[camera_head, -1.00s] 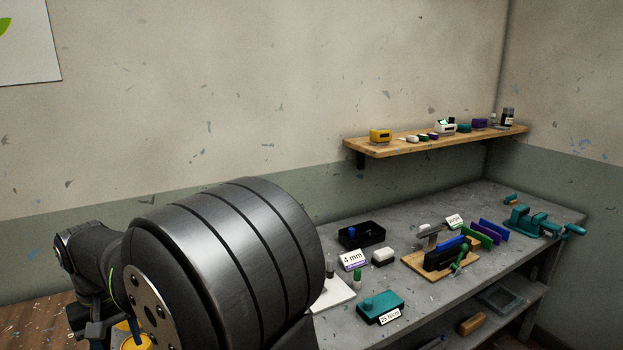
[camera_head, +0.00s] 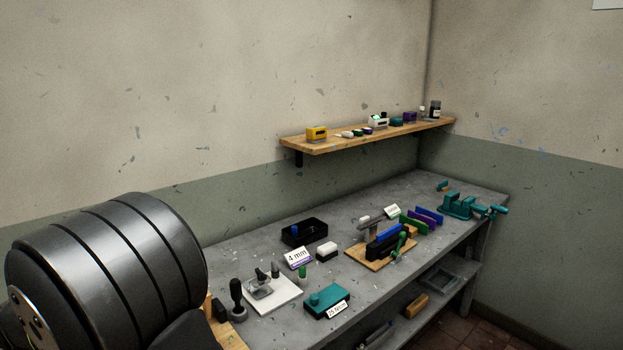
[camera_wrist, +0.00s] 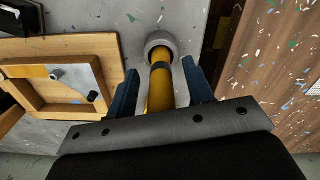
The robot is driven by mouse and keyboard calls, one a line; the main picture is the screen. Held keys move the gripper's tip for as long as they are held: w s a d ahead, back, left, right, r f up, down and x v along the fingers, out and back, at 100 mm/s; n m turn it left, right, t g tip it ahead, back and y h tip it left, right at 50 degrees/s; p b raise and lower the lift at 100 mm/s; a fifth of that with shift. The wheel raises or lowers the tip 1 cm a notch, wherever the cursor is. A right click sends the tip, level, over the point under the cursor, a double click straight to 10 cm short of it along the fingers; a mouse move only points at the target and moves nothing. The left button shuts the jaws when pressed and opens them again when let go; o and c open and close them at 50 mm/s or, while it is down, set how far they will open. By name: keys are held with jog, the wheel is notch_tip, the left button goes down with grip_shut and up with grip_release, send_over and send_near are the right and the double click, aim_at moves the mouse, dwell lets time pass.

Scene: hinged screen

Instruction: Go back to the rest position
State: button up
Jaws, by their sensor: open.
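My gripper (camera_wrist: 159,68) shows in the wrist view, its two blue fingers spread apart. A yellow cylindrical rod (camera_wrist: 159,88) with a dark band and a round grey end lies in the gap between the fingers; the jaws are not closed on it. In the wrist view a wooden frame (camera_wrist: 62,112) with a metal plate lies to the left of the fingers. In the head view my large dark arm link fills the lower left, and my gripper is out of sight there.
The grey workbench (camera_head: 228,248) holds a white plate (camera_head: 285,297), a black tray (camera_head: 323,229), a teal box (camera_head: 345,297), a wooden board (camera_head: 358,258) and a teal vise (camera_head: 460,204). A wooden shelf (camera_head: 350,138) with small items hangs above. The bench front edge is at right.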

notch_tip(320, 180, up, 18)
jog(key=f, duration=0.1)
notch_tip(320, 180, down, 17)
jog(key=shift+r, duration=0.1)
notch_tip(320, 180, up, 4)
jog(key=shift+f, duration=0.25)
jog(key=shift+r, duration=0.8)
